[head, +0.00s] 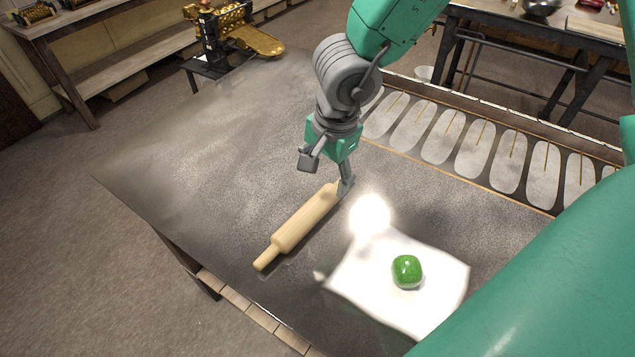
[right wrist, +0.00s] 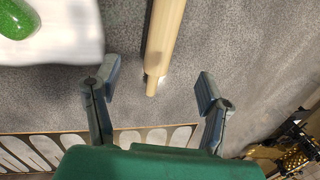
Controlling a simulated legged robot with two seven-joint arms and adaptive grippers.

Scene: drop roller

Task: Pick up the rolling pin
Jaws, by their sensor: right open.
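A pale wooden rolling pin (head: 303,222) lies on the dark grey table (head: 210,140), slanting from lower left to upper right in the head view. My right gripper (head: 328,178) is at the pin's upper right end, and one finger hides part of that end. In the right wrist view the rolling pin (right wrist: 162,45) points down between the two spread fingers of the right gripper (right wrist: 156,88), with its handle near fingertip level. The fingers are open and apart from the pin there. My left gripper is not in view.
A green object (head: 407,271) rests on a white sheet (head: 372,283) right of the pin. Grey oval panels (head: 475,148) line the table's far right side. A golden machine (head: 228,32) stands behind. The table's left part is clear.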

